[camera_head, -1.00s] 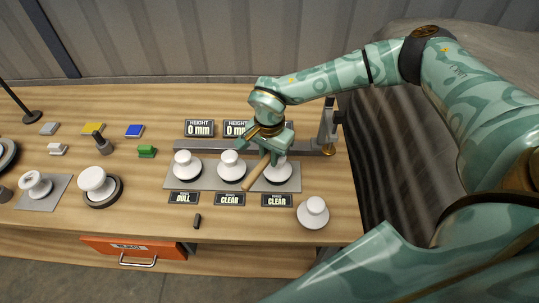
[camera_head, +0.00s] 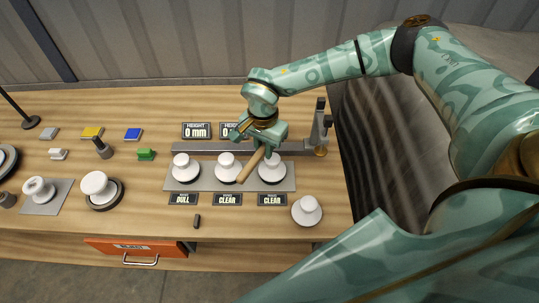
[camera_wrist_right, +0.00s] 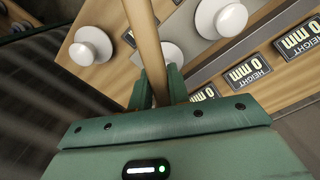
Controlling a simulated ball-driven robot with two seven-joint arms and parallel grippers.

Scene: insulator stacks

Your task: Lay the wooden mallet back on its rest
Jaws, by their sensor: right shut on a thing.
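The wooden mallet shows as a pale round handle (camera_head: 251,167), slanting down and left from my right gripper (camera_head: 264,142). The gripper is shut on it. In the right wrist view the handle (camera_wrist_right: 144,40) runs up and away from between my right gripper's fingers (camera_wrist_right: 158,88). The mallet's head is hidden or out of view. In the head view the handle crosses over the grey strip, between the middle and right white insulators. I cannot make out the mallet's rest. My left gripper is not in view.
White insulators (camera_head: 186,169) stand in a row on a grey strip (camera_head: 207,184), with label plates in front and height displays (camera_head: 196,130) behind. A loose insulator (camera_head: 307,210) stands at the front right. A metal post (camera_head: 320,125) rises at the bench's right end.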

